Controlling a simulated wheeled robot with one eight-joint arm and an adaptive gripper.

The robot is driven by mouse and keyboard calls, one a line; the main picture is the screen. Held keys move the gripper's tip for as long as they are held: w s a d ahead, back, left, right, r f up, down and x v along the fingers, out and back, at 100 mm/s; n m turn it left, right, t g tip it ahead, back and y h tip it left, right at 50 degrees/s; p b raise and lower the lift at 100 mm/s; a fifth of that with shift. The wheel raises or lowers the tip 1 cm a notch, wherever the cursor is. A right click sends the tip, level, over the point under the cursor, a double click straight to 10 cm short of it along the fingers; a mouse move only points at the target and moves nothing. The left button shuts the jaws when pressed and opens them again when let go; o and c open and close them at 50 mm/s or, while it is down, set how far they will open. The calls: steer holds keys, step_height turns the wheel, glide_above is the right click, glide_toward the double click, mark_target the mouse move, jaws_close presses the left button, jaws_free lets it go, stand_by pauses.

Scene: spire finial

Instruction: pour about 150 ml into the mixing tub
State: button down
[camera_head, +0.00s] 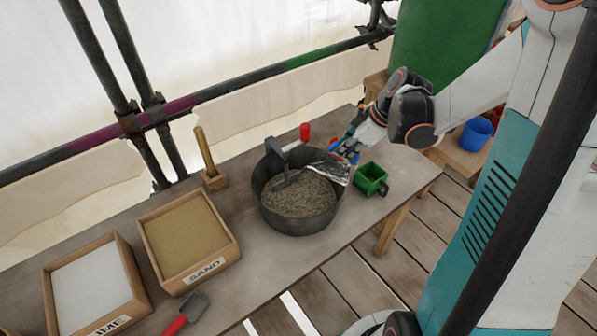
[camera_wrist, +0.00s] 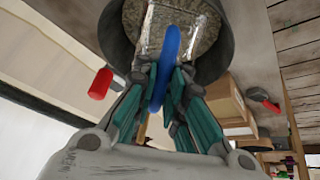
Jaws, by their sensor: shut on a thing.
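The mixing tub (camera_head: 300,224) is a dark round bucket on the bench, with grey-brown grainy mix (camera_head: 300,197) in it. A dark tool (camera_head: 290,176) stands in it, leaning on the left inner side. My gripper (camera_head: 347,148) is at the tub's far right rim, shut on the blue handle (camera_wrist: 168,62) of a clear jug (camera_head: 333,171). The jug is tipped over the tub, its mouth end above the mix. The jug (camera_wrist: 150,28) also shows in the wrist view, in front of the tub opening (camera_wrist: 118,45). I cannot make out its water level or any stream.
A green container (camera_head: 371,179) stands close right of the tub. A red cylinder (camera_head: 305,132) is behind it. The sand box (camera_head: 190,240), lime box (camera_head: 95,290) and red-handled trowel (camera_head: 186,312) lie left. A scaffold rail (camera_head: 250,83) runs behind the bench.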

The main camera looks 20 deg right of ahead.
mark_target(357, 155)
steer(key=shift+s+d+f+t+y+b, duration=0.3)
steer(key=shift+d+y+b, duration=0.1)
steer(key=shift+d+b, duration=0.1)
steer(key=shift+s+d+f+t+y+b, duration=0.2)
steer(key=shift+d+t+y+b, duration=0.1)
steer(key=shift+d+y+b, duration=0.15)
steer(key=shift+f+y+b, duration=0.25)
steer(key=shift+b, duration=0.4)
steer(key=shift+r, duration=0.1)
steer(key=shift+s+d+f+t+y+b, duration=0.2)
steer(key=shift+f+t+y+b, duration=0.35)
steer(key=shift+b, duration=0.45)
steer(key=shift+s+d+b, duration=0.1)
steer(key=shift+d+b, duration=0.15)
steer(key=shift+b, duration=0.15)
steer(key=shift+r+y, duration=0.1)
steer(key=shift+y, duration=0.15)
steer(key=shift+d+t, duration=0.1)
steer(key=shift+t, duration=0.15)
